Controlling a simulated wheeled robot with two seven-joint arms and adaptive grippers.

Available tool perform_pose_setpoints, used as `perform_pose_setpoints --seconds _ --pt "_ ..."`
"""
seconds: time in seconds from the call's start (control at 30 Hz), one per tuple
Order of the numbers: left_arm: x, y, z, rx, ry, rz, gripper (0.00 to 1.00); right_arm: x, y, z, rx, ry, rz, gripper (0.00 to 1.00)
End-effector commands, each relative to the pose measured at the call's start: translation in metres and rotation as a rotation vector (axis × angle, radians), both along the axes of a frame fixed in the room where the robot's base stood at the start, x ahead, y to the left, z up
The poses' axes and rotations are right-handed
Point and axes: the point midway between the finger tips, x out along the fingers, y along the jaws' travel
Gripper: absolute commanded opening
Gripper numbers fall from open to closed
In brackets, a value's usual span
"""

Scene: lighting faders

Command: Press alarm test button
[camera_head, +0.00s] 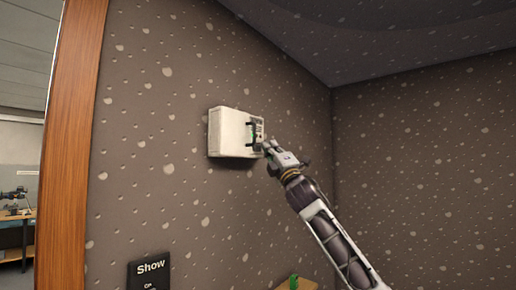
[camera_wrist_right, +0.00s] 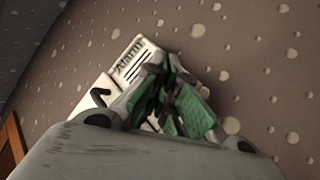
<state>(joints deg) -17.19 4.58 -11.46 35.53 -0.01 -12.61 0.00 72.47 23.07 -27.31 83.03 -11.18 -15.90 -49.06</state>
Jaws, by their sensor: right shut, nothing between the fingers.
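A cream alarm box (camera_head: 228,132) is mounted on the speckled wall. In the right wrist view the box (camera_wrist_right: 98,86) shows a label reading "Alarm" and a small dark curved handle. My right gripper (camera_head: 266,146) is shut and empty, with its fingertips at the right side of the box, over its front face. In the right wrist view its fingers (camera_wrist_right: 165,92) with green pads cover part of the box. The test button is not clearly visible, and I cannot tell whether the fingertips touch the box. My left gripper is not in view.
A wooden post (camera_head: 75,140) stands at the left, with an opening beyond it. A black "Show" sign (camera_head: 149,275) is on the wall below the box. A green-topped item (camera_head: 294,283) shows at the bottom edge. The wall around the box is clear.

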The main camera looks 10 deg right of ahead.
Motion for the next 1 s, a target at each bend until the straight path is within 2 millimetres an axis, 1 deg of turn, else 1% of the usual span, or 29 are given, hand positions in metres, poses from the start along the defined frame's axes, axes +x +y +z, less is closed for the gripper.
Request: perform_pose_setpoints --seconds 0.57,1.0 --pt "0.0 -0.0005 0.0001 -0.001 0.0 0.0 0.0 0.0001 0.0 0.0 0.0 0.0 0.0 0.0" --pt "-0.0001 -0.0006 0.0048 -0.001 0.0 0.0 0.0 0.0063 0.0052 0.0007 0.0 0.0 0.0 0.0"
